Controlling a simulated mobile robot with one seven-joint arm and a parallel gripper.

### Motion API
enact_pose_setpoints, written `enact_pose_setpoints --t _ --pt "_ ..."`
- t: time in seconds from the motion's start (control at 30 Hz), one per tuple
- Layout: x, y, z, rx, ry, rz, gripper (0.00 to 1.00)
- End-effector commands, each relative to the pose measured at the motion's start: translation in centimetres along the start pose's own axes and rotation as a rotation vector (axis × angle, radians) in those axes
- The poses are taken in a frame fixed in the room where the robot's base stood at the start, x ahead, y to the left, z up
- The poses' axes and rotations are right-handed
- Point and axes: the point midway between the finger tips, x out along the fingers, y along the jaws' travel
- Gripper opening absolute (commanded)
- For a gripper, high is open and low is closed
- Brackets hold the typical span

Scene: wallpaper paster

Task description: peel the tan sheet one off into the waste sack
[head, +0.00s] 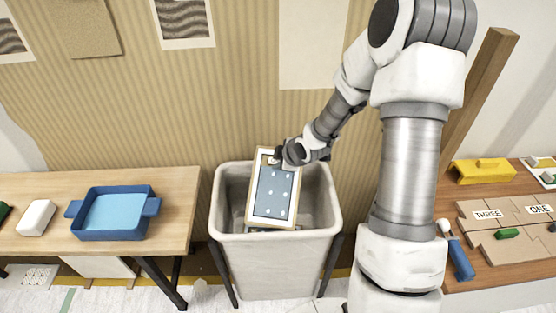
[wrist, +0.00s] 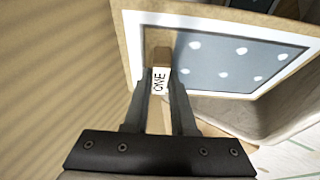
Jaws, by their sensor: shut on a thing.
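My gripper (head: 284,157) is shut on the tab of a sheet (head: 273,192) with a tan border, a white inner edge and a blue-grey middle with white dots. In the wrist view my gripper (wrist: 160,84) has its fingers on either side of a tan tab (wrist: 159,54) with a white label reading ONE; the sheet (wrist: 232,58) extends to the right. The sheet hangs tilted in the mouth of the pale grey waste sack (head: 275,262). Its lower edge is near the front rim; whether it touches is unclear.
A blue tray (head: 113,233) and a white block (head: 36,218) are on the left table (head: 172,190). The right table holds tan pieces labelled THREE (head: 488,228) and ONE (head: 540,209), and a yellow box (head: 484,171). A plain tan sheet (head: 80,27) hangs on the striped wall (head: 120,110).

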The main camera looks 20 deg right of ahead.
Motion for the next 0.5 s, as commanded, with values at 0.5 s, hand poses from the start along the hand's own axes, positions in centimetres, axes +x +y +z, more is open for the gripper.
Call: enact_pose_setpoints --t 0.5 --pt "1.10 -0.74 0.50 -0.001 0.000 0.001 0.31"
